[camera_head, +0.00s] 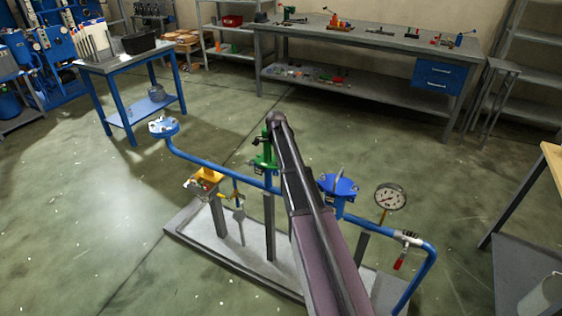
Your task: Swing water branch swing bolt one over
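A blue pipe branch (222,170) runs across a low stand. At its left end is a round blue flange (163,126) with small pale bolt-like parts around its rim. A second blue round fitting (338,186), with a raised upright piece on top, sits right of the middle. I cannot tell which of these carries water branch swing bolt one, nor how any single bolt lies. My long dark arm reaches up from the bottom and covers the middle of the pipe. My gripper cannot be made out.
The stand's pale base plate (190,228) also carries a green valve (264,158), a yellow-topped part (207,175), a pressure gauge (390,197) and a red-handled valve (401,260). A blue table (127,62) and a workbench (385,38) stand behind. The floor left of the stand is clear.

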